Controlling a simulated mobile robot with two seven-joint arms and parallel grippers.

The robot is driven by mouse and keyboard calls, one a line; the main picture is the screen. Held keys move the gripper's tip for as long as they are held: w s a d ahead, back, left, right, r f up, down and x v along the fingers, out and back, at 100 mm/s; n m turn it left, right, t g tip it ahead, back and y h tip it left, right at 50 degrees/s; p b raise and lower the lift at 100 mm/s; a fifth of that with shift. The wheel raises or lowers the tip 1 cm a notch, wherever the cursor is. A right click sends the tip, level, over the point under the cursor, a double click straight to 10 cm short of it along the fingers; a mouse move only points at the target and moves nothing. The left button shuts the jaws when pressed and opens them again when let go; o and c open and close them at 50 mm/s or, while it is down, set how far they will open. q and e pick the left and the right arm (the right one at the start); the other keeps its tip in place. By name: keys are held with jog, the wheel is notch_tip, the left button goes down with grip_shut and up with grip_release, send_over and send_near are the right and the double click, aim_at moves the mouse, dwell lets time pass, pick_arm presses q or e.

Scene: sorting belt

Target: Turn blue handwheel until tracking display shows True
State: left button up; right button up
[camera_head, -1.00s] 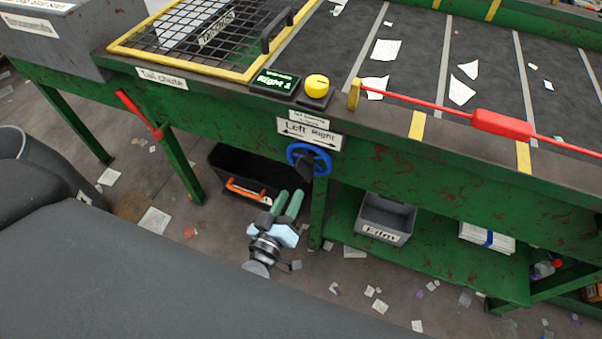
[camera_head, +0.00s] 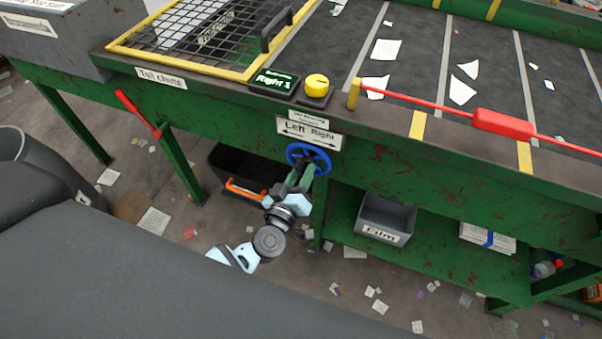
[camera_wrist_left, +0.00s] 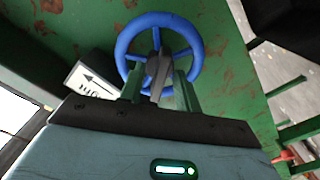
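The blue handwheel (camera_head: 322,155) is mounted on the green belt frame under the "Left Right" arrow sign (camera_head: 309,132). My left gripper (camera_head: 300,176) is at the wheel, reaching up from below. In the left wrist view the blue wheel (camera_wrist_left: 194,45) is just ahead, and the green fingers of my left gripper (camera_wrist_left: 160,88) stand apart on either side of its dark grey centre piece (camera_wrist_left: 159,70). I cannot tell whether they touch it. The tracking display (camera_head: 273,83) shows green text reading "Right" and a digit that looks like 3. My right gripper is not in view.
A yellow knob (camera_head: 317,84) sits beside the display. A black bin with an orange handle (camera_head: 225,160) stands below, left of the wheel. A grey "Film" box (camera_head: 385,218) is on the lower shelf. A red lever (camera_head: 138,113) sticks out at the left.

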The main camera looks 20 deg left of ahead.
pick_arm(q)
grip_shut()
jog(key=shift+n, duration=1.5)
grip_release()
jog(key=s, duration=0.7)
jog(key=shift+s+a, duration=0.15)
jog(key=shift+s, duration=0.25)
